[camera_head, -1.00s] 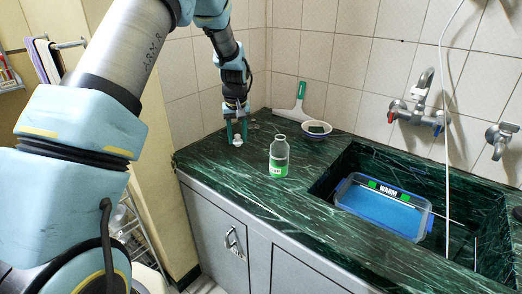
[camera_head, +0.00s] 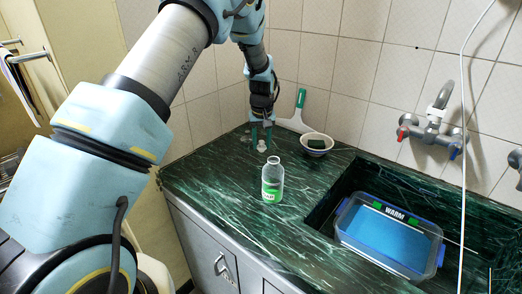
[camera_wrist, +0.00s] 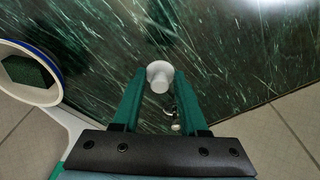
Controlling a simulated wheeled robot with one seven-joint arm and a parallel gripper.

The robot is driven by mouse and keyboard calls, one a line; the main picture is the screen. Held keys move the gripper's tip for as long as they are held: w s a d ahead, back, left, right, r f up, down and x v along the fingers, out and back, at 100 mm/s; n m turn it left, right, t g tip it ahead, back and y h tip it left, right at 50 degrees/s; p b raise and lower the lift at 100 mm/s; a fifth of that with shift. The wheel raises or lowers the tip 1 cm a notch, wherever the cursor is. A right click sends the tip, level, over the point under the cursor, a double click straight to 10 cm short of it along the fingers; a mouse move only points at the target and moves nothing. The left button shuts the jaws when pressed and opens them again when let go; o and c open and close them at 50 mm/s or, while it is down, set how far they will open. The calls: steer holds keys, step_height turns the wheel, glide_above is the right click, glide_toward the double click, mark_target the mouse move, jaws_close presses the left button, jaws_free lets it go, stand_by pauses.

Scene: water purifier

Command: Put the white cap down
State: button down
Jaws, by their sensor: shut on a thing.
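The white cap (camera_head: 262,146) is at the tips of my gripper (camera_head: 262,134) near the back left corner of the counter. In the wrist view the cap (camera_wrist: 159,76) sits between the two green fingers of my gripper (camera_wrist: 160,82), which are shut on it. The cap is close above or on the dark green marble counter (camera_head: 215,172); I cannot tell whether it touches. A clear open-topped bottle (camera_head: 272,181) with a green label stands upright in front of the gripper.
A white bowl (camera_head: 317,151) with a dark green sponge (camera_head: 317,143) stands to the right. A squeegee (camera_head: 299,112) leans at the wall behind. Small pale items (camera_wrist: 175,119) lie near the fingers. The counter's left front is clear.

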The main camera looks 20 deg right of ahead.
mark_target(261, 147)
steer(key=shift+f+p, duration=0.65)
steer(key=shift+f, duration=1.35)
steer(key=shift+f, duration=0.1)
steer(key=shift+c, duration=2.2)
jaws_free()
